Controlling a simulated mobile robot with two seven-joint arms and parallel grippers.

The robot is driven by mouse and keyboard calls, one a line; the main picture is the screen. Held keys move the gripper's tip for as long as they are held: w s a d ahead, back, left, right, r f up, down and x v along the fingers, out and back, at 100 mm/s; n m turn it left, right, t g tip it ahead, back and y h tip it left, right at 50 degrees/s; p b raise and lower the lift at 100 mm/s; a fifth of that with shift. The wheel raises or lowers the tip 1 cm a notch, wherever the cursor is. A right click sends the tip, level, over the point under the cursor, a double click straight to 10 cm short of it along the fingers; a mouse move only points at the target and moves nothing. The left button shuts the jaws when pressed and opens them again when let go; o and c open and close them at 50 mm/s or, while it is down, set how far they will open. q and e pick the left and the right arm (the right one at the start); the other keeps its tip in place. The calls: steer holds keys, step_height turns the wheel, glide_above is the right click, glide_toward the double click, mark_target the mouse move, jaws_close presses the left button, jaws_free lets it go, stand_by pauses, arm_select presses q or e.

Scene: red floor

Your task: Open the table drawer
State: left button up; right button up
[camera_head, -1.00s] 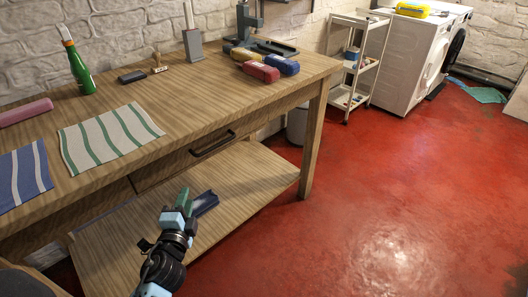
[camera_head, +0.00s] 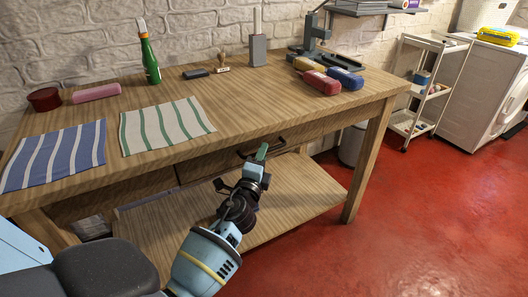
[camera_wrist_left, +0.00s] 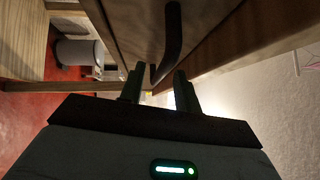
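The wooden table (camera_head: 178,88) has a drawer (camera_head: 205,163) under its top, and the drawer front looks flush with the frame. A dark bar handle (camera_head: 280,141) is on the drawer front, partly hidden behind my gripper. My left gripper (camera_head: 262,153) is at the drawer front, close to the handle. In the left wrist view my left gripper (camera_wrist_left: 158,90) has its two fingers apart, and the handle (camera_wrist_left: 172,42) runs just ahead of them, its near end in line with the gap. I cannot tell whether they touch. My right gripper is not in view.
Striped cloths, a green bottle (camera_head: 150,62), a grey holder (camera_head: 258,50) and red and blue objects lie on the tabletop. A lower shelf (camera_head: 300,185) sits beneath the drawer. A white trolley (camera_head: 425,85) stands right; red floor (camera_head: 430,220) there is clear.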

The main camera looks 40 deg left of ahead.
arm_select(q)
steer(key=shift+x, duration=1.05)
jaws_close()
